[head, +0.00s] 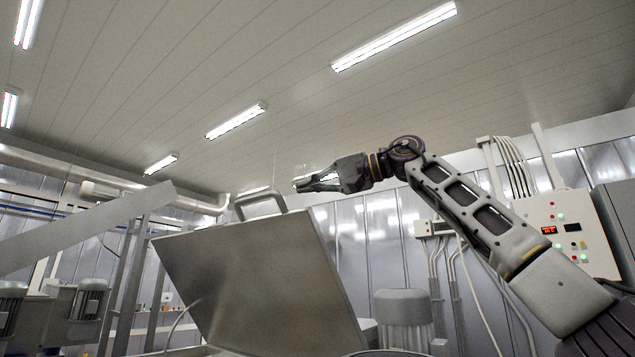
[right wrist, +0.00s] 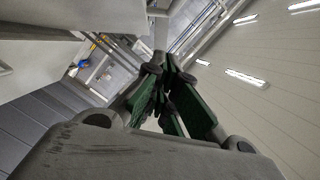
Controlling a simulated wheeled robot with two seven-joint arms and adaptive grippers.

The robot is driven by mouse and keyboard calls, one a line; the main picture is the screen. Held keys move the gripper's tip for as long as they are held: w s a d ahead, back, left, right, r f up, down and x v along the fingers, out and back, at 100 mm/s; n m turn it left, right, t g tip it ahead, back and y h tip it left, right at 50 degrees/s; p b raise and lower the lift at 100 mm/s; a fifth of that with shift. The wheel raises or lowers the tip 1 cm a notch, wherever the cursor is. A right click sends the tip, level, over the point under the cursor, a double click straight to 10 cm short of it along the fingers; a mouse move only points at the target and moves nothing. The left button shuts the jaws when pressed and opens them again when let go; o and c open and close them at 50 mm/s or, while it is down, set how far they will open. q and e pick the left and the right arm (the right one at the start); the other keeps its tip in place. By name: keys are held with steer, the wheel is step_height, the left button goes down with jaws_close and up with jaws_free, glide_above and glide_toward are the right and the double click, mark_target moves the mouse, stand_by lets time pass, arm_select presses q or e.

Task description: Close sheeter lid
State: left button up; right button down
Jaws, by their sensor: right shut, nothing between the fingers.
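The sheeter lid (head: 255,275) is a large grey metal panel, raised and tilted, in the middle of the head view. Its handle (head: 262,199) is a metal bar on the top edge. My right gripper (head: 303,184) is shut and empty, to the right of the handle and slightly above it in the picture; the two look apart, but the depth between them is hard to judge. In the right wrist view the gripper's green-padded fingers (right wrist: 165,95) are close together with nothing between them. My left gripper is not in view.
A control box (head: 565,232) with lit buttons is on the right. A grey motor (head: 403,310) stands right of the lid. A slanted metal beam (head: 80,230) and more motors (head: 88,300) are on the left. The space above the lid is clear up to the ceiling.

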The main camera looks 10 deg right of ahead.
mark_target(273, 195)
steer(key=shift+s+a+f+p+x, duration=0.1)
steer(key=shift+s+p+x, duration=0.1)
steer(key=shift+x, duration=0.9)
steer(key=shift+s+a+f+p+x, duration=0.1)
steer(key=shift+s+p+x, duration=0.15)
steer(key=shift+x, duration=0.9)
steer(key=shift+s+a+f+p+x, duration=0.1)
steer(key=shift+s+a+p+x, duration=0.1)
steer(key=shift+x, duration=0.9)
steer(key=shift+s+a+f, duration=0.55)
steer(key=shift+s+a, duration=0.15)
steer(key=shift+a, duration=0.05)
steer(key=shift+s+a+f, duration=0.1)
